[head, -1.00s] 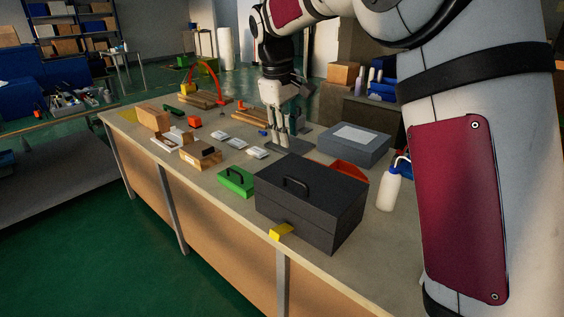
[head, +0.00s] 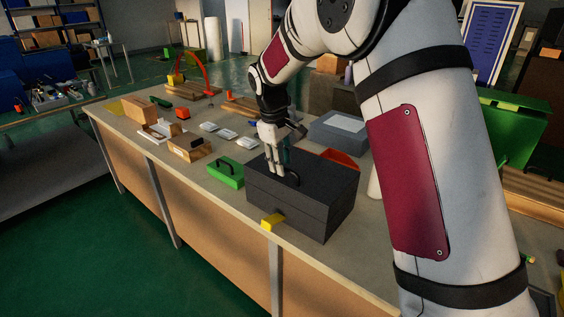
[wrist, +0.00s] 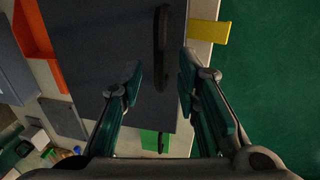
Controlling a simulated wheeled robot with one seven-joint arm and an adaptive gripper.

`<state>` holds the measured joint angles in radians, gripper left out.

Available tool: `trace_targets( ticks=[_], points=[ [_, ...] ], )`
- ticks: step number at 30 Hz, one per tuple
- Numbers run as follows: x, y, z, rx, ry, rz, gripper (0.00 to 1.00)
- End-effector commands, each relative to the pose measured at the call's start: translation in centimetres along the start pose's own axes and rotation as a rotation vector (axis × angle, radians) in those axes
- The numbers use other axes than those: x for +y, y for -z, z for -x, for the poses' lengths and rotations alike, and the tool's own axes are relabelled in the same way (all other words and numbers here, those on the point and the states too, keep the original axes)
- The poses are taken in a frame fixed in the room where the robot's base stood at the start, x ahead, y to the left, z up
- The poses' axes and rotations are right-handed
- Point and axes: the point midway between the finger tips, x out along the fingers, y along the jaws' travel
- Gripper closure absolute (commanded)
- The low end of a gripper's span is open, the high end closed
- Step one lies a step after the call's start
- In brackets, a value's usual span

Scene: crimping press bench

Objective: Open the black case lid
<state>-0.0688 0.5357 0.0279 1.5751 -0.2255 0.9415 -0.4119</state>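The black case (head: 318,218) stands upright near the front edge of the bench, with its lid (head: 328,183) shut. A dark arched handle (head: 296,178) is on top of the lid; in the wrist view, the handle (wrist: 163,45) runs up and down in the upper middle. My gripper (head: 277,174) is over the lid close to the handle, pointing down. In the wrist view, my gripper (wrist: 161,82) is open and empty, with a finger to each side of the handle's line. I cannot tell whether the fingertips touch the lid or handle.
A yellow block (head: 272,221) is at the case's front by the bench edge. A green case (head: 226,172) stands close on the left. Behind are a red-orange bin (head: 341,159) and a grey box (head: 338,132). Bare bench (head: 357,262) lies to the right of the case.

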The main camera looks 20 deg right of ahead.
Motion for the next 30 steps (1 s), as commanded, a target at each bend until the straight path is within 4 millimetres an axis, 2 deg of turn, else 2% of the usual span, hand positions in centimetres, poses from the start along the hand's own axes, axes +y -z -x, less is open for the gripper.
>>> trace_targets(
  ticks=[10,11,12,15,24,30],
  points=[
    [0.0,0.0,-0.5,0.0,0.0,-0.001,0.7],
    [0.0,0.0,-0.5,0.0,0.0,-0.001,0.72],
    [0.0,0.0,-0.5,0.0,0.0,0.0,0.82],
    [0.0,0.0,-0.5,0.0,0.0,0.0,1.0],
    [0.1,-0.1,-0.4,0.0,0.003,-0.001,1.0],
    [1.3,-1.1,0.1,-0.001,0.039,-0.006,1.0]
  ],
)
